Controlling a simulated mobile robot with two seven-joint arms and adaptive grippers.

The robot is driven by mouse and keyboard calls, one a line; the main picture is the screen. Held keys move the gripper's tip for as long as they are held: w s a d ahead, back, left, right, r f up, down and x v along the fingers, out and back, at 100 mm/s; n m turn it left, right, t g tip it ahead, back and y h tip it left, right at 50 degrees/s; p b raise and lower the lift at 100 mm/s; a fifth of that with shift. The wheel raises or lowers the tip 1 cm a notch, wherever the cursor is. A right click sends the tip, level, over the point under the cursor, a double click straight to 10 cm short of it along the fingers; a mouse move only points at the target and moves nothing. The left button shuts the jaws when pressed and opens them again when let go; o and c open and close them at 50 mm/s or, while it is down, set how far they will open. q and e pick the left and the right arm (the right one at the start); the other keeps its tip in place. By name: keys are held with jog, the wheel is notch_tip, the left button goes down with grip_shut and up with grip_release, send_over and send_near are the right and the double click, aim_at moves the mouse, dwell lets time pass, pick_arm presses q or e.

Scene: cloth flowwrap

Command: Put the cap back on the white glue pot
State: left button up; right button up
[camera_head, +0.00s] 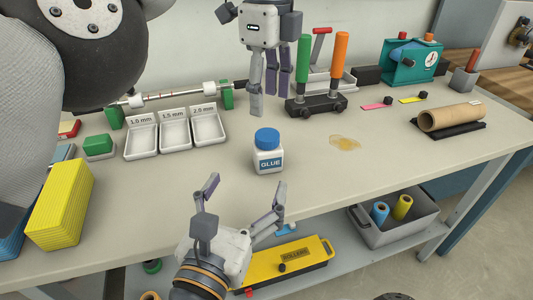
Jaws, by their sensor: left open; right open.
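The white glue pot (268,160) stands upright on the bench near its front edge, with a blue "GLUE" label. A blue cap (267,136) sits on top of the pot; whether it is screwed tight cannot be told. My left gripper (271,103) is open and empty, pointing down above and behind the pot, apart from it. My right gripper (246,184) is open and empty in front of the pot at the bench's front edge, its fingers spread and pointing up toward the bench.
A yellowish glue puddle (346,143) lies right of the pot. A black holder (316,104) with green- and orange-handled tools stands behind. Labelled white trays (174,147) and a yellow block (60,205) are at left. A cardboard roll (451,116) lies at right.

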aim_at(264, 149)
jog(key=x, duration=1.1)
jog(key=shift+w, duration=0.15)
jog(key=shift+c, duration=0.3)
grip_shut()
pick_arm(q)
jog(key=o, duration=0.6)
pick_arm(e)
jog(key=shift+c, duration=1.3)
grip_release()
